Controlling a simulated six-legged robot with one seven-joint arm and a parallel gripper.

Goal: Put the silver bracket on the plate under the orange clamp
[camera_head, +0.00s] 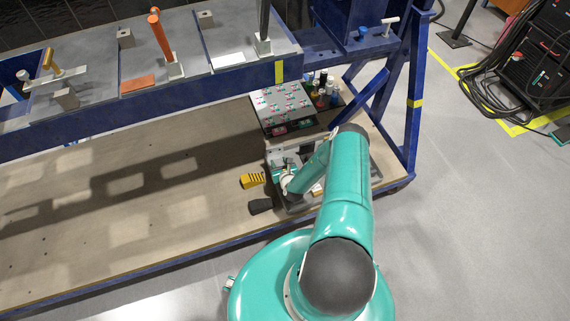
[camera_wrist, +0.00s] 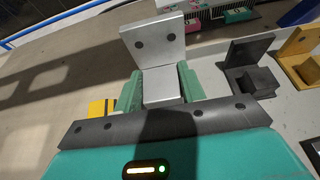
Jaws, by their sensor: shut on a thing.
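The silver bracket (camera_wrist: 153,42) is an L-shaped piece with dark holes in its upright face. In the wrist view it sits between the two green fingers of my gripper (camera_wrist: 160,88), which are shut on its lower part. In the head view my gripper (camera_head: 287,183) is low over the bench's lower shelf, and the bracket is hard to make out there. The orange clamp (camera_head: 160,36) has its handle raised on the upper blue-framed table, at the left. A grey plate surface (camera_head: 147,62) lies around its foot.
A black bracket (camera_wrist: 250,68) and a tan bracket (camera_wrist: 298,58) sit right of the silver one. A yellow piece (camera_head: 252,180) and a dark piece (camera_head: 260,206) lie on the lower shelf (camera_head: 130,225). The upper table's blue front beam (camera_head: 130,107) stands between shelf and clamp.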

